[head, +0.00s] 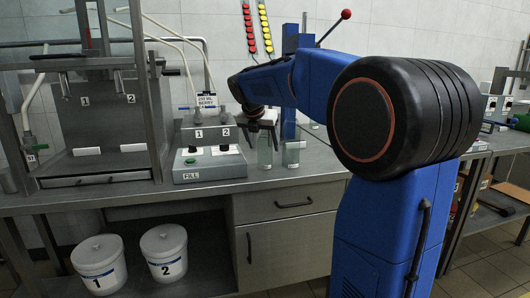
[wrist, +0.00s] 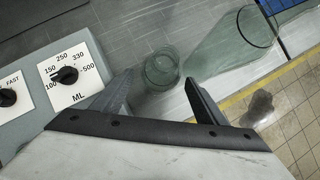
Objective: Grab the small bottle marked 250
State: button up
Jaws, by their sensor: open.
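In the wrist view, a small clear glass bottle (wrist: 162,70) stands upright on the bench, between the tips of my open, empty gripper (wrist: 158,82). A larger, taller-looking clear glass vessel (wrist: 232,45) is to its right, outside the jaws. No 250 mark is readable on either glass. In the head view, my gripper (head: 262,122) points down above two clear glass vessels, a taller one (head: 265,153) under it and a shorter one (head: 291,153) to the right. I cannot tell for sure which is which between views.
The filling machine (head: 208,150) with a sign and switches stands left of the glasses. A dial (wrist: 68,75) marked 100 to 500 ML is close to my left finger. A metal frame rig (head: 100,110) is further left. White buckets 1 (head: 98,262) and 2 (head: 165,252) sit below.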

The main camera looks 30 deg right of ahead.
aim_at(265, 150)
jog(key=x, duration=0.4)
jog(key=shift+f, duration=0.25)
jog(key=shift+a, duration=0.1)
jog(key=shift+c, duration=0.5)
jog(key=c, duration=1.1)
jog(key=shift+c, duration=0.2)
jog(key=shift+r, duration=0.15)
